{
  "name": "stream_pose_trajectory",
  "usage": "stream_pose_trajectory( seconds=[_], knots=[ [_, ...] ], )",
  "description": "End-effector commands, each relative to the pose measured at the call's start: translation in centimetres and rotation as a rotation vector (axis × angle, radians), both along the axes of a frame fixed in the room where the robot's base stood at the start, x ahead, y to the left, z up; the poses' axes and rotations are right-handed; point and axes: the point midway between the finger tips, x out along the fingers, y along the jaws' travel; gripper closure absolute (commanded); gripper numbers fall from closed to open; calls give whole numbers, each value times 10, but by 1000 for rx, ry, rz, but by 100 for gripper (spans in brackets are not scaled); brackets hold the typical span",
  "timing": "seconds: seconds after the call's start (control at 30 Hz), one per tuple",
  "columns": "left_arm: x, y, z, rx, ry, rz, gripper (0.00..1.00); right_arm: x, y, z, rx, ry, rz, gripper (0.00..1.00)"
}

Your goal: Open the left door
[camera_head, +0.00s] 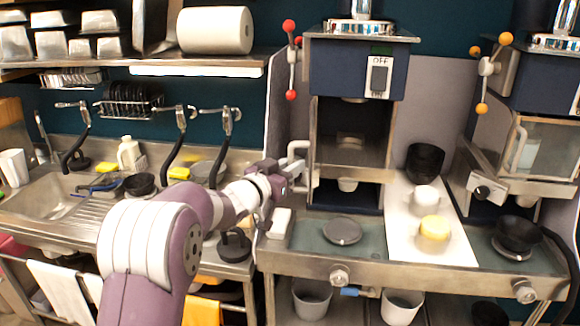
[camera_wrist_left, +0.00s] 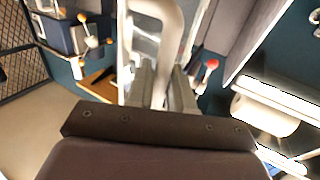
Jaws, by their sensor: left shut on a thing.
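The left machine (camera_head: 345,68) is dark blue, with an OFF/ON switch on its upper front. Below the switch its chamber front (camera_head: 350,125) looks dark, framed in grey metal. I cannot tell whether the left door stands ajar. Its pale curved handle (camera_head: 297,147) is at the left side of the front. My left gripper (camera_head: 291,176) is at that handle, shut on its lower part. In the left wrist view the handle (camera_wrist_left: 168,22) runs down between the fingers (camera_wrist_left: 160,88). My right gripper is not in view.
The right machine (camera_head: 545,75) has a glass door (camera_head: 545,150). A white board (camera_head: 405,235) between the machines holds a black bowl (camera_head: 425,160), a white item and a yellow round item (camera_head: 435,228). A dark round plate (camera_head: 342,231) lies before the left machine. A sink (camera_head: 45,195) is at left.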

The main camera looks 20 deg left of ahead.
Motion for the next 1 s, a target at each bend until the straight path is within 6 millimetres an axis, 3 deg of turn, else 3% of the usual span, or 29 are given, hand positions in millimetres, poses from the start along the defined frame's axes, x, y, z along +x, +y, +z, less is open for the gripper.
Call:
stream_pose_trajectory(
  seconds=[0.03, 0.1, 0.47, 0.57, 0.83, 1.0],
  knots=[
    [1, 0, 10, -3, -19, 0, 76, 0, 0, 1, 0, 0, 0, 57],
    [0, 0, 9, -2, -18, 0, 62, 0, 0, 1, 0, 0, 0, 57],
    [-6, 3, 3, -1, -9, 2, 62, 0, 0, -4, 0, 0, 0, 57],
    [-21, 9, 0, 1, -8, 3, 62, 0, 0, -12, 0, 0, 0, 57],
    [-85, 35, 1, 1, -12, 4, 62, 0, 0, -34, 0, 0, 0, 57],
    [-110, 45, 3, 0, -12, 2, 62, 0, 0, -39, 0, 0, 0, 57]
  ],
)
